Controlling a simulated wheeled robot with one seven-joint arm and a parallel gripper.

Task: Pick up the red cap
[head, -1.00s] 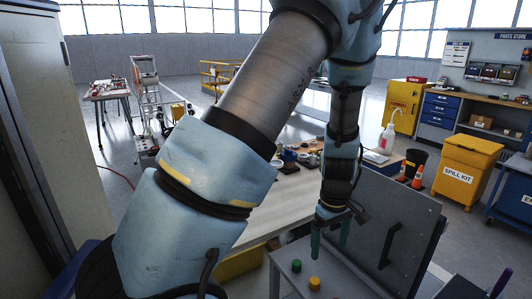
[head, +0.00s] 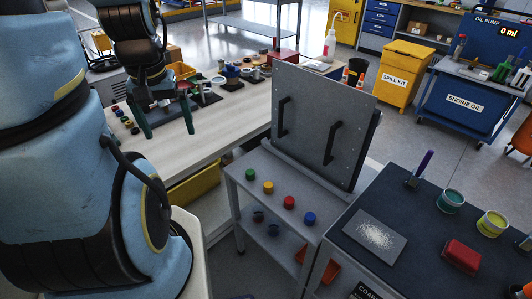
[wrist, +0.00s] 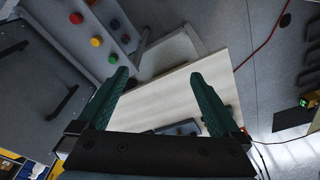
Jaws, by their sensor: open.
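The red cap (head: 289,202) stands on the top of a small grey metal stand (head: 262,174), in a row between a yellow cap (head: 268,187) and a blue cap (head: 309,218). A green cap (head: 250,174) is at the far end of the row. My gripper (head: 169,133) is open and empty, above the pale workbench, up and to the left of the caps in the head view. In the wrist view the red cap (wrist: 76,18) is near the top left, beyond the open fingers (wrist: 165,85) and not between them.
An upright grey panel with two black handles (head: 326,125) rises behind the caps. Right of the stand, a dark-topped cart (head: 385,205) holds a red block (head: 462,256) and open cans. Small parts lie on the workbench (head: 190,135).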

